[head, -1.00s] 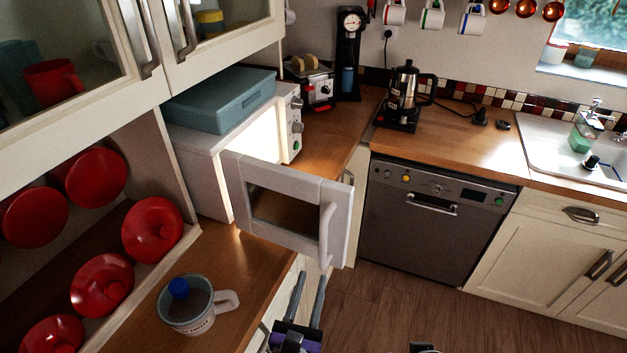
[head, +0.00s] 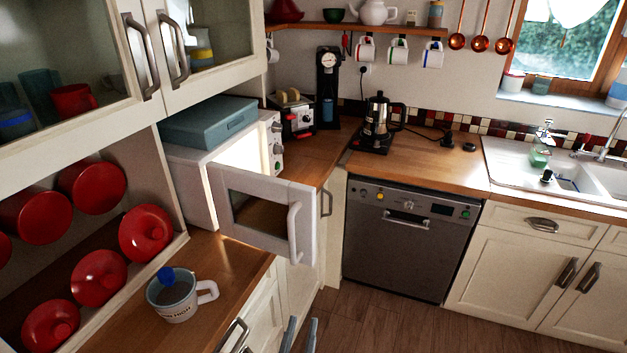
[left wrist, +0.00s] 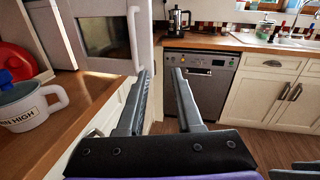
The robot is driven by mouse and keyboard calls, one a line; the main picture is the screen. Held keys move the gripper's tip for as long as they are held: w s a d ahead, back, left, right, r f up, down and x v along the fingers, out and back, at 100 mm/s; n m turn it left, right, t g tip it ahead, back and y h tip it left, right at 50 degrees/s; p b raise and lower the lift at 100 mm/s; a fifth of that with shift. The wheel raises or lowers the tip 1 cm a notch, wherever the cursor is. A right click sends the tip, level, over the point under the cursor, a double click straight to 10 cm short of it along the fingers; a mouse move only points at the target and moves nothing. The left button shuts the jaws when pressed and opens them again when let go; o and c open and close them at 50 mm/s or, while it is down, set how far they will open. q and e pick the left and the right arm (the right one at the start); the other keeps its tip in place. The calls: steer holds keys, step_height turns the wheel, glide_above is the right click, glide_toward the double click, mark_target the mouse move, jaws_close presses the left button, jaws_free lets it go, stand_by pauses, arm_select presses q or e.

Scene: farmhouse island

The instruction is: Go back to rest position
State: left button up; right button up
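My left gripper (head: 299,334) shows only by its two finger tips at the bottom edge of the head view, in front of the drawers. In the left wrist view its two fingers (left wrist: 160,90) stand apart with nothing between them. They point toward the dishwasher, beside the counter edge. In the left wrist view, dark finger-like parts at the bottom right corner may belong to my right gripper (left wrist: 296,170), but its state is unclear. The right gripper does not show in the head view.
The microwave door (head: 265,215) stands open over the counter edge, near my left gripper. A mug (head: 175,297) with a blue thing in it stands on the left counter (head: 222,262). The dishwasher (head: 400,240) is shut. The wooden floor (head: 375,325) is clear.

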arm_select(q)
steer(key=a+f+n+g+y, duration=0.3)
steer(key=a+f+n, duration=0.1)
steer(key=a+n, duration=0.5)
steer(key=a+f+n+g+y, duration=0.35)
steer(key=a+n, duration=0.25)
steer(key=n, duration=0.4)
steer(key=s+f+n+g+h, duration=0.3)
steer(key=s+f+n+g, duration=0.2)
steer(key=n, duration=1.3)
steer(key=s, duration=0.3)
steer(key=shift+a, duration=0.35)
